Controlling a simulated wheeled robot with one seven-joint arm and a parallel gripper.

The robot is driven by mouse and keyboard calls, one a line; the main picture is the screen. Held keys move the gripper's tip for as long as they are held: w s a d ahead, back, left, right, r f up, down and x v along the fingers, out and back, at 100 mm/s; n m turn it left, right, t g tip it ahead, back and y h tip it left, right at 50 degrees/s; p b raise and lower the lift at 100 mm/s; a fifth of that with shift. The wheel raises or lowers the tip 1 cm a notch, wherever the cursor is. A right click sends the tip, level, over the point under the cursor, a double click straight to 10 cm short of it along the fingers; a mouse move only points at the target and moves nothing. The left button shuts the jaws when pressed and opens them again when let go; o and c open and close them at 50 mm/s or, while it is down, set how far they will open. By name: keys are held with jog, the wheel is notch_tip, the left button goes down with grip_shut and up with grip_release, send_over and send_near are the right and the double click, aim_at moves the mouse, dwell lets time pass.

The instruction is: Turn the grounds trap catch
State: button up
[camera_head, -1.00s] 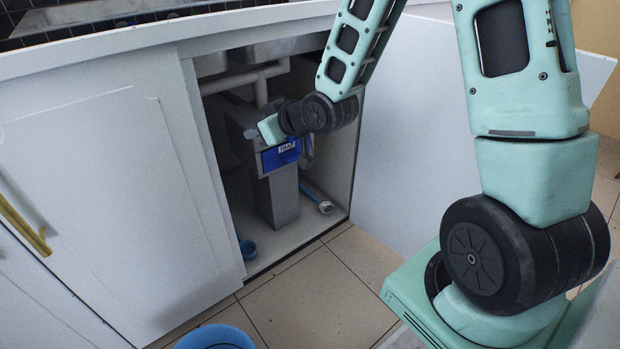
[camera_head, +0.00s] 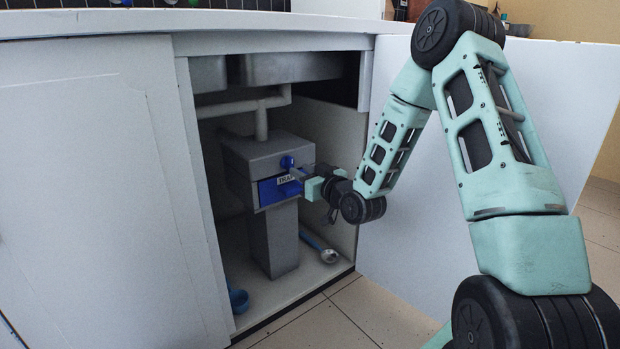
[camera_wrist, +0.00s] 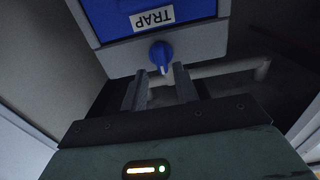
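The grounds trap (camera_head: 250,155) is a grey box under the sink, with a blue drawer front (camera_head: 268,191) labelled TRAP. The catch is a small round blue knob (camera_head: 287,162) above the drawer. In the wrist view the label is upside down and the knob (camera_wrist: 162,52) has a pale pointer mark aimed towards my fingers. My gripper (camera_wrist: 161,84) is open and empty, its two fingertips on either side of the knob's line and about level with its near edge. In the head view my gripper (camera_head: 303,174) is right of the knob, close to the box front.
Grey pipes (camera_head: 262,118) run above the trap. A blue cup (camera_head: 238,300) and a blue-and-white tool (camera_head: 322,250) lie on the cabinet floor. The white cabinet door (camera_head: 450,200) stands open on the right, behind my arm; a closed door (camera_head: 90,200) is left.

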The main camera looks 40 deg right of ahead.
aim_at(289, 164)
jog(key=shift+w+a, duration=0.15)
jog(key=shift+w, duration=2.2)
jog(key=c, duration=0.6)
jog(key=n, duration=0.5)
jog(key=shift+a, duration=0.15)
jog(key=n, duration=0.8)
jog(key=shift+n, duration=0.3)
jog(key=n, duration=0.4)
jog(key=o, duration=0.8)
jog(key=shift+o, duration=0.2)
jog(key=shift+s, duration=0.1)
